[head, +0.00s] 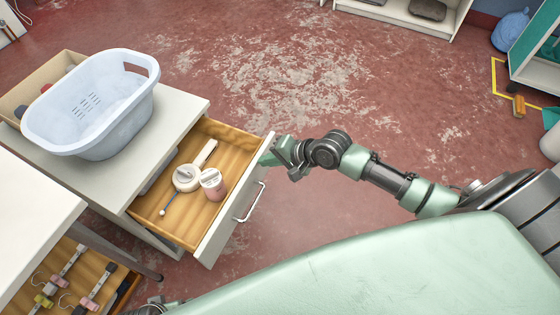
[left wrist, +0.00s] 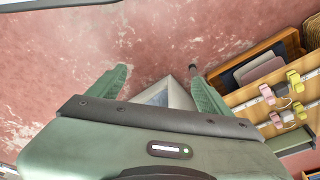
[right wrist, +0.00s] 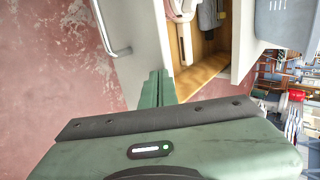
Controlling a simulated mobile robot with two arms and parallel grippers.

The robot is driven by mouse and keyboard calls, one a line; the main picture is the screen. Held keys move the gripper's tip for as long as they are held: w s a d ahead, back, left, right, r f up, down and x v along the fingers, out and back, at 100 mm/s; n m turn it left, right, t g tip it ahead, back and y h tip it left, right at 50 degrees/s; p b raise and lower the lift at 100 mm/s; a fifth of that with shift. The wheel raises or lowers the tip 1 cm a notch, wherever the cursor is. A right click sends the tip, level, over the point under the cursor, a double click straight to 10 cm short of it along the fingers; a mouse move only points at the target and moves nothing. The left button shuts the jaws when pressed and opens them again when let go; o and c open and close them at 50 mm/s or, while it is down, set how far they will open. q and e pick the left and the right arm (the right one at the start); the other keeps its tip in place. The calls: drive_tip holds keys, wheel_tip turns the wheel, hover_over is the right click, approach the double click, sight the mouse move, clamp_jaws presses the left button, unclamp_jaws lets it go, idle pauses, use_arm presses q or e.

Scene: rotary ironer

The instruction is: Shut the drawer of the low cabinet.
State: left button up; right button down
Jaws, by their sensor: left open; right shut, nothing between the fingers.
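The low cabinet (head: 180,100) stands at the left in the head view, with its drawer (head: 228,215) pulled out. The drawer's front panel has a white bar handle (head: 252,203), which also shows in the right wrist view (right wrist: 112,35). A white round item with a handle (head: 187,177) and a pink-and-white container (head: 212,183) lie inside. My right gripper (head: 272,153) is shut and empty, at the far end of the drawer front; I cannot tell if it touches. My left gripper (left wrist: 158,75) is open and empty, pointing down over the floor.
A pale blue laundry basket (head: 95,110) sits on the cabinet top beside a cardboard-coloured box (head: 55,70). The red floor beyond the drawer is clear.

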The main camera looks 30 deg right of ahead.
use_arm(q)
drive_tip(key=shift+s+a+f, duration=0.1)
drive_tip(key=shift+s+f, duration=0.2)
drive_tip(key=shift+f, duration=0.65)
drive_tip(key=shift+s+f, duration=0.25)
drive_tip(key=shift+f, duration=0.7)
use_arm(e)
drive_tip(key=w+a, duration=1.2)
drive_tip(key=w, duration=0.4)
drive_tip(key=shift+a, duration=0.2)
use_arm(q)
drive_tip(key=shift+p, duration=0.3)
use_arm(e)
drive_tip(key=shift+s, duration=0.15)
